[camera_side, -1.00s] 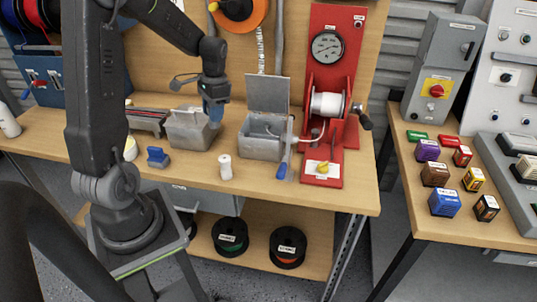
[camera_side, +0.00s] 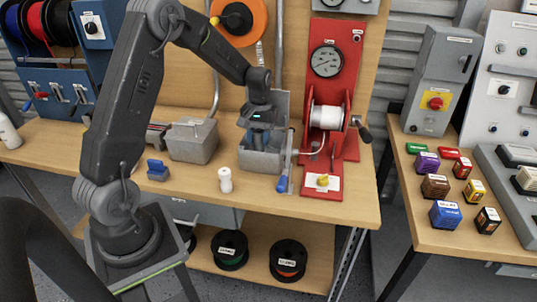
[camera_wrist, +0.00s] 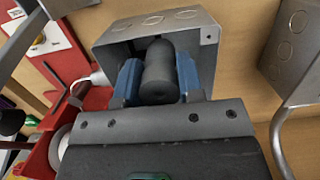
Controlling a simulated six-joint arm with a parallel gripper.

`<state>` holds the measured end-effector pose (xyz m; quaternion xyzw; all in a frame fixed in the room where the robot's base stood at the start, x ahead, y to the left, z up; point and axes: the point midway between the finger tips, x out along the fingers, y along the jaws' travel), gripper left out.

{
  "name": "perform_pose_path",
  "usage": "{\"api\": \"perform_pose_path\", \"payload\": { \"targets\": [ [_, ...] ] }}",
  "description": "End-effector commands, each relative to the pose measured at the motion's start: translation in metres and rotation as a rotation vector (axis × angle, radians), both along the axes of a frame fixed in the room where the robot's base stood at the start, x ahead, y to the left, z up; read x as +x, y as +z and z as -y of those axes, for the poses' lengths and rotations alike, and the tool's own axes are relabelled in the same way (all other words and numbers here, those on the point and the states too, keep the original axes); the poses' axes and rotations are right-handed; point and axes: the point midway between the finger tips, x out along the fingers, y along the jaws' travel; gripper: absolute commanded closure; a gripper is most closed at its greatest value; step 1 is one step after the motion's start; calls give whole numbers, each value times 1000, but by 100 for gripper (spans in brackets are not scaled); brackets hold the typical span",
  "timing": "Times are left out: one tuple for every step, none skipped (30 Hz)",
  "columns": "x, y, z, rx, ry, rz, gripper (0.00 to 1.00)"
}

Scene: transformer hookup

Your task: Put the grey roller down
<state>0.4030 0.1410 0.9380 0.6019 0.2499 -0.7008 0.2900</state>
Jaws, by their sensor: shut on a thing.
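The grey roller (camera_wrist: 160,72) is a dark, rounded cylinder. In the wrist view it sits between the two blue fingers of my gripper (camera_wrist: 158,82), which are shut on it. In the side view my gripper (camera_side: 258,132) points down at the grey metal box (camera_side: 260,160) with the raised lid (camera_side: 283,108). The fingers reach down at the box's opening, and the roller is hidden there. The box's wall also shows behind the roller in the wrist view (camera_wrist: 110,40). I cannot tell whether the roller touches the box's floor.
A red winder (camera_side: 328,75) with a white spool and gauge stands close on the right. Another grey box (camera_side: 192,142) stands to the left. A white bottle (camera_side: 225,180), a blue clamp-like part (camera_side: 157,170) and a blue-handled tool (camera_side: 283,180) are at the front.

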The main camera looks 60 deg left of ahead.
Motion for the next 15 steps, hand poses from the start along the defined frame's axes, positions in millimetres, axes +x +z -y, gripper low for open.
{"api": "perform_pose_path", "payload": {
  "targets": [
    [7,-6,7,0,-3,-1,89],
    [10,-9,10,-1,-2,0,89],
    [14,-12,14,-1,-3,0,89],
    [17,-13,15,0,-2,1,89],
    [18,-15,17,1,-1,1,89],
    [20,-16,19,1,0,1,89],
    [21,-17,19,1,0,1,89],
    [21,-18,20,0,0,0,89],
    [22,-20,20,0,0,0,89],
    [22,-22,21,-1,0,-1,89],
    [22,-24,21,-1,0,-1,89],
    [21,-29,20,-1,0,-2,89],
    [21,-34,20,-1,0,-2,89],
    [21,-38,20,-1,1,-3,89],
    [21,-44,20,-1,1,-2,89]
  ]
}}
